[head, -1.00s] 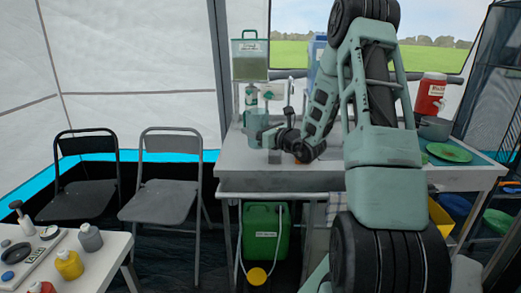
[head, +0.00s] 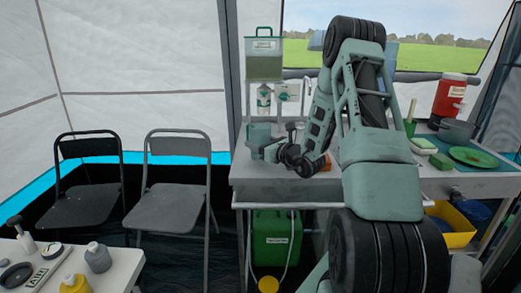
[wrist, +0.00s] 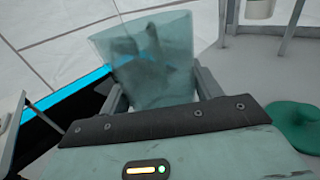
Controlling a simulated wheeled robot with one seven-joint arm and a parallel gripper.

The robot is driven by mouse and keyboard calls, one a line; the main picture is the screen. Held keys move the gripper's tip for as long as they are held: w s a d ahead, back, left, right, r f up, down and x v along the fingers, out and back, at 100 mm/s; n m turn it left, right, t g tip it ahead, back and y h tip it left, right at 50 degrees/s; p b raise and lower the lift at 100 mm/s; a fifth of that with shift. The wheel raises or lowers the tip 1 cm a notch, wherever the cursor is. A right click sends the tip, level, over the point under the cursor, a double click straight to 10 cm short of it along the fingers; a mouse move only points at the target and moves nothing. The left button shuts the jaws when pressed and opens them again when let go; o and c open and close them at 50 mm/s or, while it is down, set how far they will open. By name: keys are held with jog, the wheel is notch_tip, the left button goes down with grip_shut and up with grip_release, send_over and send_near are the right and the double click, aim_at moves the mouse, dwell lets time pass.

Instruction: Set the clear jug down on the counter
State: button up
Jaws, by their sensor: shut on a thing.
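The clear jug (head: 259,134) is a bluish see-through vessel near the left end of the grey counter (head: 262,178). My gripper (head: 270,152) is shut on the jug from the right side. In the wrist view the jug (wrist: 150,58) stands between the two fingers (wrist: 160,92), and its near lower part is hidden by the gripper body. The counter's grey top (wrist: 245,75) shows to the right of the jug, with dark floor to the left. I cannot tell whether the jug's base touches the counter.
Folding chairs (head: 176,180) stand left of the counter.

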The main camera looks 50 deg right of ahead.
jog(key=shift+f, duration=1.15)
jog(key=shift+f, duration=0.1)
jog(key=shift+f, duration=0.1)
jog(key=o, duration=1.1)
